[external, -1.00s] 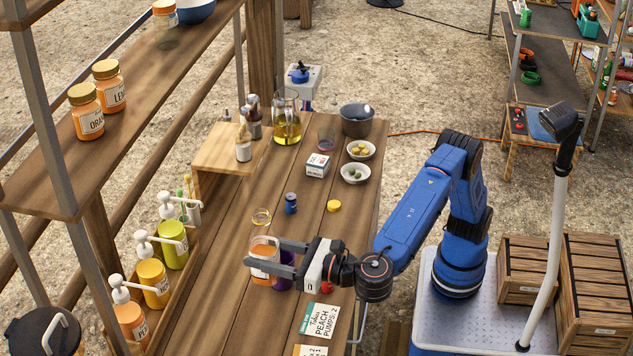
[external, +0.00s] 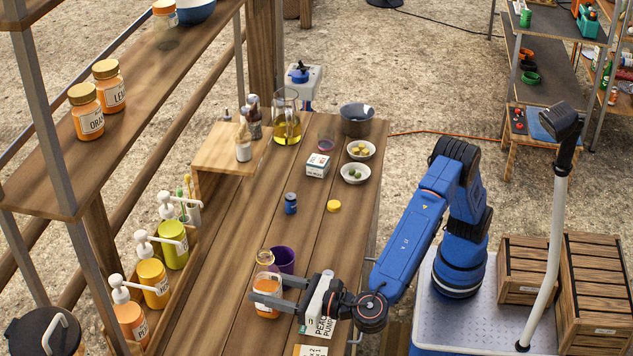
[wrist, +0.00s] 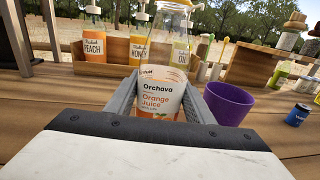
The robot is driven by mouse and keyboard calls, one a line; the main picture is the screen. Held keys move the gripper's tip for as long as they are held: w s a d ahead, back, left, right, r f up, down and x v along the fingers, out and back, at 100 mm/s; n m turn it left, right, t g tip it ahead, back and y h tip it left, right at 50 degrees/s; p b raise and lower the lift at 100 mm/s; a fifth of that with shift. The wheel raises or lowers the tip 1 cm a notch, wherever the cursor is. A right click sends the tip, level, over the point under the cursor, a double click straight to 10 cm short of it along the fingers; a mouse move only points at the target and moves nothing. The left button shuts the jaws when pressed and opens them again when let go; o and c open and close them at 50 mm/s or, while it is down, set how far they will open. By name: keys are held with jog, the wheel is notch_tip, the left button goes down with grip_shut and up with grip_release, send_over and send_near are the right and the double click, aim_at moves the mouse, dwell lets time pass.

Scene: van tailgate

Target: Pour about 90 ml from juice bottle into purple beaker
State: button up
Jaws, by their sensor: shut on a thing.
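The juice bottle (external: 266,291), clear with orange juice and an Orchava label, stands upright between the fingers of my gripper (external: 272,297). In the wrist view the bottle (wrist: 163,95) sits between both fingers, which are shut on it. Its base is hidden there. The purple beaker (external: 283,260) stands upright on the table just behind the bottle in the external view. In the wrist view the beaker (wrist: 228,103) is to the right of the bottle, close by my right finger. The beaker's contents cannot be seen.
Pump bottles (external: 152,282) stand in a wooden rack along the left. A blue can (external: 291,203) and a yellow lid (external: 333,206) lie beyond the beaker. Labelled cards (external: 318,328) are partly under my gripper.

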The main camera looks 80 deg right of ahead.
aim_at(273, 281)
jog(key=shift+a+r+m, duration=0.1)
jog(key=shift+m, duration=0.3)
jog(key=m, duration=0.3)
jog(key=shift+a+r, duration=0.1)
jog(key=m, duration=0.3)
jog(key=shift+f+m, duration=0.25)
jog(key=shift+m, duration=0.05)
jog(key=m, duration=0.1)
jog(key=a+f+m, duration=0.1)
jog(key=m, duration=0.1)
jog(key=shift+a+y, duration=0.2)
jog(key=shift+y, duration=0.1)
jog(key=shift+a+r+m+g, duration=0.1)
jog(key=shift+a+m+g, duration=0.25)
jog(key=shift+m, duration=0.45)
jog(key=shift+a+r+m, duration=0.2)
jog(key=shift+r+m, duration=0.7)
jog(key=shift+d+r+m+y+p, duration=0.3)
jog(key=shift+d+r+m, duration=0.05)
jog(key=shift+r+m, duration=0.4)
jog(key=shift+r, duration=0.1)
jog(key=shift+d+r+m, duration=0.15)
jog(key=shift+r+m, duration=0.9)
jog(key=shift+r, duration=0.1)
